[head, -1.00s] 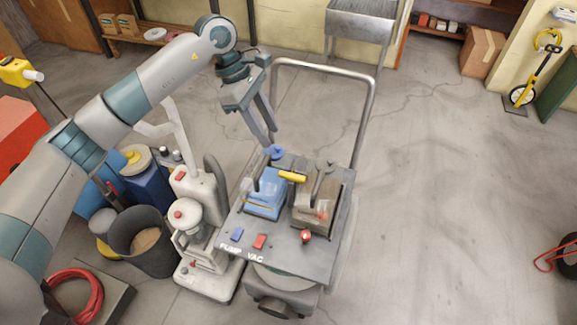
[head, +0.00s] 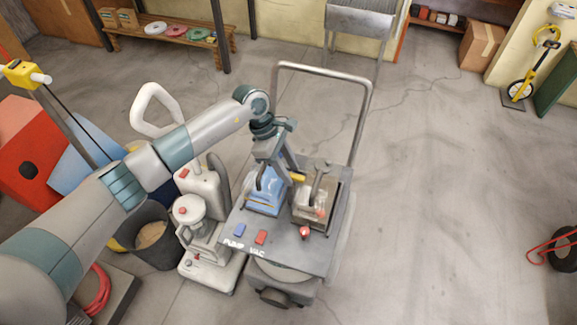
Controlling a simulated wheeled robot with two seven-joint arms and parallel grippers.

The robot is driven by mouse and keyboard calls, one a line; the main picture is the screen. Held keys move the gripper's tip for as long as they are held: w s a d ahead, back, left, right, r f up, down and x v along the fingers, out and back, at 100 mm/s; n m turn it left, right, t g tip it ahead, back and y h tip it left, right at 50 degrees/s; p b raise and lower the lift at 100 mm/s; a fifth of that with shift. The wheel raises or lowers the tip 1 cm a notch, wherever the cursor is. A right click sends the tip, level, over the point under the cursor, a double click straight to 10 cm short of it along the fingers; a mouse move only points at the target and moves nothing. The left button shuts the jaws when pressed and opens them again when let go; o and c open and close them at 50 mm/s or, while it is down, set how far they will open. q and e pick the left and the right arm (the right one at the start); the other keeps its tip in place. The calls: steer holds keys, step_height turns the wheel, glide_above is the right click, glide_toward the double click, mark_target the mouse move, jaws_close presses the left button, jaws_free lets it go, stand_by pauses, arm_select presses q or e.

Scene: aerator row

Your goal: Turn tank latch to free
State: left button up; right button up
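The cart (head: 272,248) carries a blue tank (head: 265,201) marked PUMP at its front left and a grey-brown tank (head: 318,206) marked VAC beside it. A short yellow bar (head: 299,178), possibly the tank latch, shows between the tanks, partly hidden by my gripper. My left gripper (head: 279,176) points down over the back of the blue tank, with its fingers spread apart. I see nothing held between them. The gripper hides the blue knob behind the tank; whether it touches the tank or bar I cannot tell. My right gripper is not in view.
A metal push handle (head: 368,120) rises at the cart's back. A blue switch (head: 240,230), a red switch (head: 261,237) and a red knob (head: 305,232) sit on its front deck. A grey-white canister machine (head: 205,225) and a dark bucket (head: 150,238) crowd the left.

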arm_select(q)
steer(key=shift+f, duration=0.1)
jaws_close()
